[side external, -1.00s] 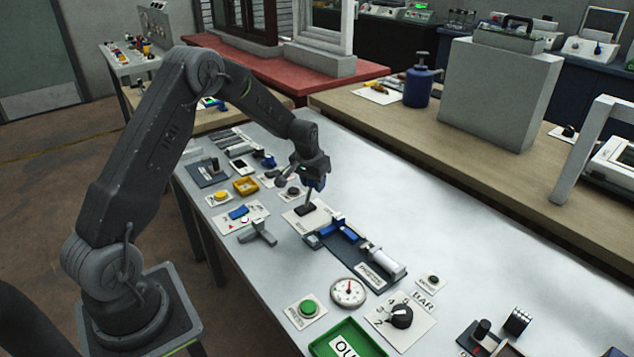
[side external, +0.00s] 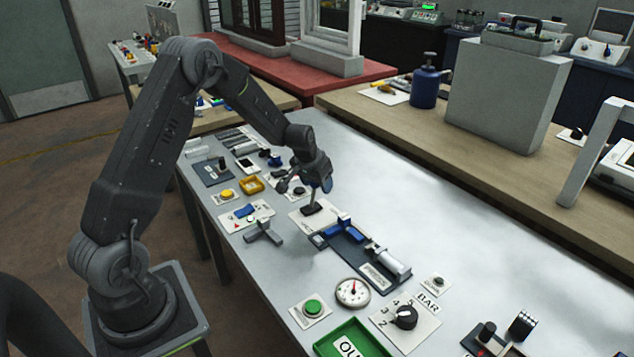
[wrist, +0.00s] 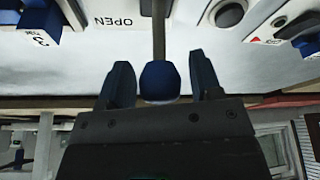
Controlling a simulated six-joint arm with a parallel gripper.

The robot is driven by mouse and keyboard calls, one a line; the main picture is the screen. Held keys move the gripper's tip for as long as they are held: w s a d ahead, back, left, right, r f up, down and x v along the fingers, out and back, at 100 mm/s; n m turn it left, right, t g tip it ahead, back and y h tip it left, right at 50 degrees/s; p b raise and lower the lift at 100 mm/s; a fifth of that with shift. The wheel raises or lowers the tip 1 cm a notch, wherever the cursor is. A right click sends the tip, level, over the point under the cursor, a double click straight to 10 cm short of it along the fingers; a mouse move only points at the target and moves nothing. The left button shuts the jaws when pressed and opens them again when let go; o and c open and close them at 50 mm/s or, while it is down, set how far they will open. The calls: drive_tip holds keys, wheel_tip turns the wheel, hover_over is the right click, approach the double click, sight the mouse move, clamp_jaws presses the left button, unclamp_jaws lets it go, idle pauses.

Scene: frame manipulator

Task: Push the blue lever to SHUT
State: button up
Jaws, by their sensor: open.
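The blue lever is a thin grey stem with a blue knob (wrist: 160,82). In the wrist view the knob sits between the two dark blue fingertips of my gripper (wrist: 161,72), with visible gaps on both sides. The stem (wrist: 158,35) runs from it toward a white plate with the word OPEN. In the side view the lever's dark base (side external: 312,209) sits on a white plate (side external: 300,217), and the stem stands roughly upright under my gripper (side external: 317,184). My gripper hides the knob there. The SHUT label cannot be read. My gripper is open.
A blue and grey sliding fixture (side external: 362,255) lies just in front and to the right. A round black button (wrist: 230,14) is close by in the wrist view.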

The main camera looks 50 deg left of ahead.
drive_tip(key=shift+r, duration=0.15)
drive_tip(key=v, duration=1.3)
drive_tip(key=shift+r, duration=0.3)
drive_tip(key=shift+s, duration=0.15)
drive_tip(key=w+a+g+h, duration=0.1)
drive_tip(key=w+g, duration=0.3)
wheel_tip(320, 180, down, 13)
drive_tip(key=shift+a+f, duration=0.1)
drive_tip(key=shift+f, duration=0.05)
clamp_jaws()
idle(0.6)
